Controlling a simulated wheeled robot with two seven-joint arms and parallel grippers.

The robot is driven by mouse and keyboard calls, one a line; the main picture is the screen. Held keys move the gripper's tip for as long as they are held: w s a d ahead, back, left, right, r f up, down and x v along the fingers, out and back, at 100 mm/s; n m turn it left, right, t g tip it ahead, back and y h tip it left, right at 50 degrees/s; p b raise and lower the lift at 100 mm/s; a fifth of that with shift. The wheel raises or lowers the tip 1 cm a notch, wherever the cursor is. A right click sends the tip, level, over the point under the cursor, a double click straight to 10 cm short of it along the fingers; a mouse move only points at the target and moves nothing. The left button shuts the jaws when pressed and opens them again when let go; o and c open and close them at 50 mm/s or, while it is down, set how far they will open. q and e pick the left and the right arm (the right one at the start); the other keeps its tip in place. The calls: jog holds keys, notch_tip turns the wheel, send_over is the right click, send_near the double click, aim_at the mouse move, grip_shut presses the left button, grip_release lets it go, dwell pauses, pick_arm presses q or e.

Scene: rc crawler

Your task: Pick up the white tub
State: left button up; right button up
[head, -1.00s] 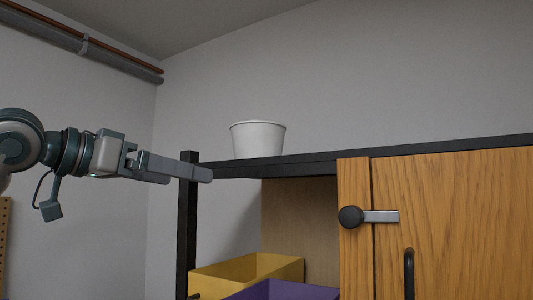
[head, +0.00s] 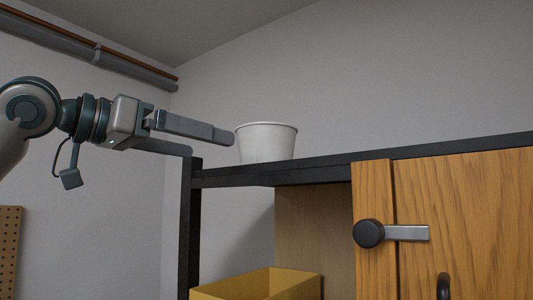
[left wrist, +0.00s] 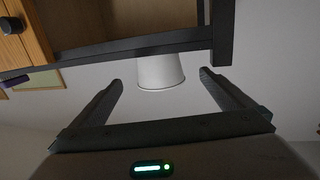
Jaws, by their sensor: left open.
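The white tub (head: 267,144) stands upright on the black top of the shelf unit, near its left end. It also shows in the left wrist view (left wrist: 160,72), ahead of and between the two fingers. My left gripper (head: 212,143) is open and empty, just left of the tub. One fingertip comes close to the tub's rim in the head view; I cannot tell whether it touches. In the left wrist view the fingertips (left wrist: 162,77) lie on either side of the tub with gaps. My right gripper is not in view.
The black shelf frame (head: 330,172) runs under the tub, with its post (head: 190,225) below the gripper. A wooden door (head: 470,215) with a latch (head: 392,233) is at right. A yellow bin (head: 265,284) sits inside.

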aim_at(245, 154)
pick_arm(q)
jog(key=p+x, duration=0.4)
jog(key=x, duration=0.6)
jog(key=shift+w+d+r, duration=0.15)
jog(key=shift+w+d, duration=0.05)
jog(key=shift+d, duration=0.1)
jog(key=shift+w+d, duration=0.25)
jog(key=shift+d, duration=0.05)
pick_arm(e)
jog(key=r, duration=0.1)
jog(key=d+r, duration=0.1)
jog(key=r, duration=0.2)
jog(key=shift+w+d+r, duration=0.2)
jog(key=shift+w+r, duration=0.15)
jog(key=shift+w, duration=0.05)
pick_arm(q)
jog(key=shift+p, duration=0.3)
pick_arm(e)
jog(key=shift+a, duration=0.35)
